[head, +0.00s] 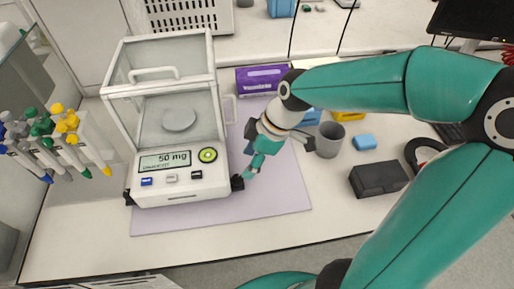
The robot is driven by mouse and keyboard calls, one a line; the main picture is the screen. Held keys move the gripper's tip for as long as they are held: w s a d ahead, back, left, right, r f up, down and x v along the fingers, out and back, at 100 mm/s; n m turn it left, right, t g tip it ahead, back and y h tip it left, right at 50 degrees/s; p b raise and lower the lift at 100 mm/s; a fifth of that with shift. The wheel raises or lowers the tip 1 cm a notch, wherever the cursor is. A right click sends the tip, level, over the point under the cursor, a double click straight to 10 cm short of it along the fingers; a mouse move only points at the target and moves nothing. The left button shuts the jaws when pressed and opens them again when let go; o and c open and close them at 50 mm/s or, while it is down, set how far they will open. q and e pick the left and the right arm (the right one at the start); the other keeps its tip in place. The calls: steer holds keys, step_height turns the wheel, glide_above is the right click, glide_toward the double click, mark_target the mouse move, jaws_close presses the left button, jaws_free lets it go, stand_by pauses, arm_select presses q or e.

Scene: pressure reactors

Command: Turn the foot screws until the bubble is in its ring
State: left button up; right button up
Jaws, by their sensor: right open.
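The white balance (180,188) with a glass draft shield stands on a pale lilac mat; its display (165,162) reads 50 mg. The round green bubble level (208,155) is on its front panel, right of the display. It is too small to tell where the bubble sits against its ring. A black foot screw (237,183) shows at the front right corner and another (129,198) at the front left. My right gripper (250,169) is open, pointing down beside the balance's right side, its tip close to the right foot screw. Contact cannot be told. My left gripper is not in view.
Pipettes (50,140) hang on a rack at the left. Behind and right of my right gripper are a purple box (261,79), a grey cup (329,139), a blue block (364,142) and a black case (378,179). The mat (270,200) is bare in front of the right gripper.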

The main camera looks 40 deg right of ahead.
steer(key=shift+v, duration=2.2)
